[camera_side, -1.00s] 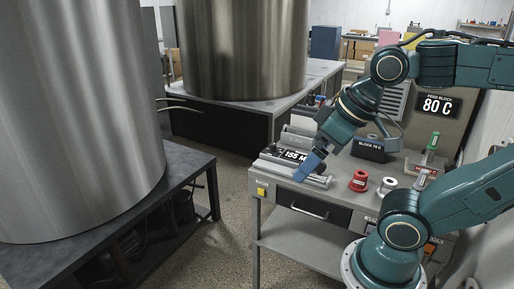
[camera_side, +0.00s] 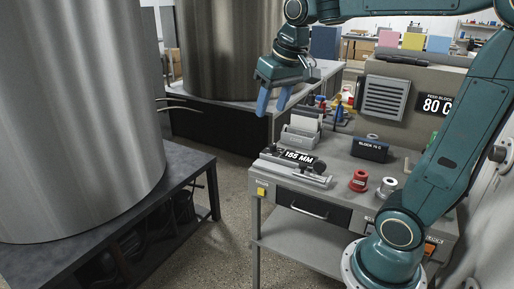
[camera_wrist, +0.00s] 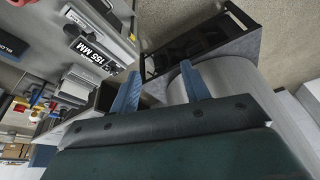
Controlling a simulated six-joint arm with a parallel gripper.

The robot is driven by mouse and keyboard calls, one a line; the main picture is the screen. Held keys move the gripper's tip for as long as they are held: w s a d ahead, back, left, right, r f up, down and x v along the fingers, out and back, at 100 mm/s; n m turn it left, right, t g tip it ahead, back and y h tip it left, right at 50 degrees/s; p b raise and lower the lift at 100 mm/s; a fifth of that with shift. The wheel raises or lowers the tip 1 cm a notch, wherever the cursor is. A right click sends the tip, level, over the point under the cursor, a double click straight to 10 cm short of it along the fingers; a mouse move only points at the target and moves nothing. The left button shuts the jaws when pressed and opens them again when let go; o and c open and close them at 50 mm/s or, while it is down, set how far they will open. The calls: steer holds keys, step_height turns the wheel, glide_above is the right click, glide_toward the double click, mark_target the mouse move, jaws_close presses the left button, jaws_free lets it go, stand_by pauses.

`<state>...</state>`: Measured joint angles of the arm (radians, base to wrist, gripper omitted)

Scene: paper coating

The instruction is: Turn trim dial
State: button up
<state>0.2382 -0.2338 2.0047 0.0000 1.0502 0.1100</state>
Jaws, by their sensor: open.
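The trimmer-like grey device with a "155 MM" display (camera_side: 299,157) sits at the front left of the grey bench. A small dark round knob (camera_side: 320,168), which may be the trim dial, shows at its right end; its marks are too small to read. The display (camera_wrist: 88,50) is also upside down at upper left in the wrist view. My gripper (camera_side: 273,101) is raised above and left of the device, blue fingers pointing down, apart and empty. In the wrist view the two fingers (camera_wrist: 160,70) have nothing between them, and the device lies off to their left.
A red spool (camera_side: 358,181) and a white spool (camera_side: 387,187) stand right of the device. A dark "BLOCK" box (camera_side: 370,149) and a grey holder with cards (camera_side: 301,132) stand behind. Large metal cylinders (camera_side: 240,50) fill the left side and back.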

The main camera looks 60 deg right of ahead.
steer(key=w+d+m+g, duration=0.1)
steer(key=w+d+m, duration=0.1)
steer(key=w+d, duration=0.45)
steer(key=m+g, duration=0.2)
steer(key=m, duration=0.4)
glide_above(273, 145)
step_height(273, 145, down, 14)
steer(key=shift+d+r+y, duration=0.2)
steer(key=shift+r+y, duration=0.05)
steer(key=shift+y, duration=0.15)
steer(key=shift+f, duration=0.1)
steer(key=shift+n, duration=0.3)
steer(key=shift+f, duration=6.8)
steer(key=c, duration=1)
